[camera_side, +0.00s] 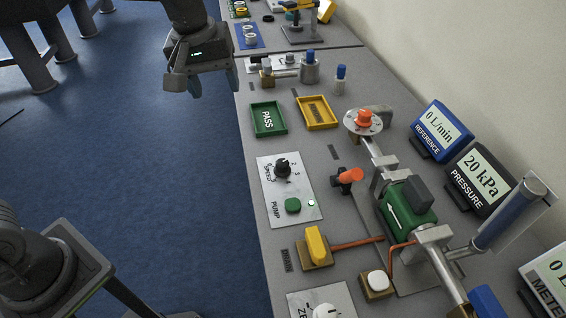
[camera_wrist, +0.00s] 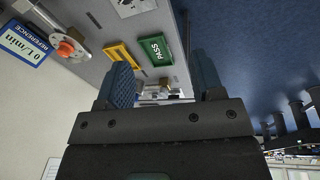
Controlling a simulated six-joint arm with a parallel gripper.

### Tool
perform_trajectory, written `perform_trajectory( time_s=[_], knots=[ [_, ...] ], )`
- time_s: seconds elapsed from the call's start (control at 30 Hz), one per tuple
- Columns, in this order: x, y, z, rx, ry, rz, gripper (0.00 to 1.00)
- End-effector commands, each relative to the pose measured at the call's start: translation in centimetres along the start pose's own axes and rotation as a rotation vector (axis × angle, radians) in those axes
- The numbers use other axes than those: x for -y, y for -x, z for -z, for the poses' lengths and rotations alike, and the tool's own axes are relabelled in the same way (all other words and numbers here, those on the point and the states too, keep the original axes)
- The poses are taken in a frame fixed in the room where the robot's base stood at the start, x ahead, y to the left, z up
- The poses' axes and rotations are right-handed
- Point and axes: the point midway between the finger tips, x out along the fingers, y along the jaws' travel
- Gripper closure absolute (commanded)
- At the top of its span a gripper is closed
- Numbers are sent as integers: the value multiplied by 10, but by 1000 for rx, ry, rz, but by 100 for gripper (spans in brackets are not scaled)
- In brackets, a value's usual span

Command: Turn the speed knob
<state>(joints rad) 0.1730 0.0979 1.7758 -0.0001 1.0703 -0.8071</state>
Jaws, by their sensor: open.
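The speed knob (camera_side: 283,167) is a black knob on a white pump panel (camera_side: 290,213) near the table's left edge in the side view. It sits above a green button (camera_side: 293,205) and has a number scale around it. My gripper (camera_side: 181,88) is at the top of the side view, beyond the table's left edge and well away from the knob. In the wrist view my gripper (camera_wrist: 165,85) has its two blue fingers spread apart with nothing visible between them. The knob cannot be made out in the wrist view.
A green PASS tray (camera_side: 268,119) and a yellow tray (camera_side: 317,112) lie beyond the panel. A pipe rig with an orange knob (camera_side: 364,118), a green pump body (camera_side: 406,208) and a yellow drain handle (camera_side: 317,245) stands to the right. Displays line the wall side.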

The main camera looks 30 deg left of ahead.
Motion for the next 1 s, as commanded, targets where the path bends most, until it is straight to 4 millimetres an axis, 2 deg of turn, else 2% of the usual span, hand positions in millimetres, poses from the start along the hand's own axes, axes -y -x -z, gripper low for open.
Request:
perform_trajectory(
  time_s=[0.03,0.2,0.4,0.57,0.73,1.0],
  knots=[
    [-17,-16,6,25,47,23,39],
    [-64,-68,17,75,230,90,39],
    [-96,-116,18,100,378,152,39],
    [-104,-131,16,105,423,170,39],
    [-101,-147,14,106,427,173,39],
    [-93,-200,7,106,426,173,39]
  ],
)
